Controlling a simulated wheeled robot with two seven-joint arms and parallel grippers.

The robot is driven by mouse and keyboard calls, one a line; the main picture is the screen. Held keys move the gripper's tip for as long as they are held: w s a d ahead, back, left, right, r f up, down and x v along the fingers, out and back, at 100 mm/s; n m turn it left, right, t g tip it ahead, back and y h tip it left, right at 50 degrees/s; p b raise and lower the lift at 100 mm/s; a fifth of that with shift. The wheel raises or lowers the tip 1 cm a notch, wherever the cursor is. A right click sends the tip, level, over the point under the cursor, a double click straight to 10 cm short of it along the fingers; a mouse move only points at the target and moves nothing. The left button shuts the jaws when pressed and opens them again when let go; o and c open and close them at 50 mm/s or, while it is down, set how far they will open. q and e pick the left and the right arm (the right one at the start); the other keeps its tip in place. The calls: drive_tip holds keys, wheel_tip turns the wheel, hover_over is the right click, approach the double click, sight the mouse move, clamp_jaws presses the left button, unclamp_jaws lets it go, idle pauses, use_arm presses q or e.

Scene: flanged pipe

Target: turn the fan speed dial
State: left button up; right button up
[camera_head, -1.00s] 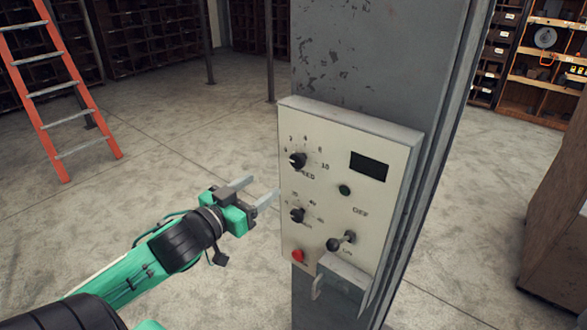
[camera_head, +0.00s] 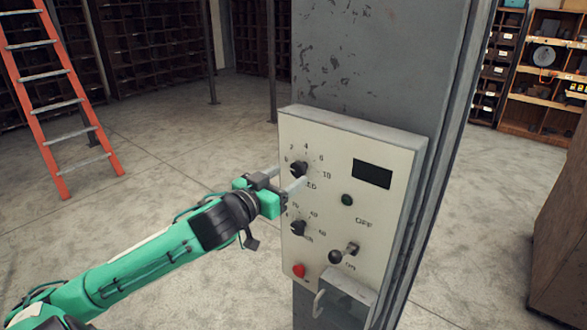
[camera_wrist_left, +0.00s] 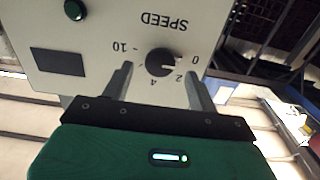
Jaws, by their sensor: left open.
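The fan speed dial is a black knob (camera_head: 298,169) at the upper left of a cream control panel (camera_head: 322,148) with numbers around it. In the left wrist view the knob (camera_wrist_left: 160,62) sits under the word SPEED, upside down, with its pointer toward the low numbers. My left gripper (camera_head: 289,179) is open at the panel's left edge. In the left wrist view its two fingers (camera_wrist_left: 158,84) stand on either side of the knob, with gaps between; whether the tips touch the panel I cannot tell. My right gripper is not in view.
Below are a second black knob (camera_head: 298,228), a red button (camera_head: 299,271), a toggle switch (camera_head: 343,254) and a hook (camera_head: 319,303). A green button (camera_head: 347,200) and dark display (camera_head: 372,173) are to the right. The panel is on a grey column (camera_head: 370,60). An orange ladder (camera_head: 62,100) stands left.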

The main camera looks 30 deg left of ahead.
sight(296, 171)
use_arm(q)
drive_tip(key=shift+w+d+p, duration=0.1)
drive_tip(key=shift+w+p, duration=0.5)
drive_tip(key=shift+w, duration=1.05)
drive_tip(key=c, duration=1)
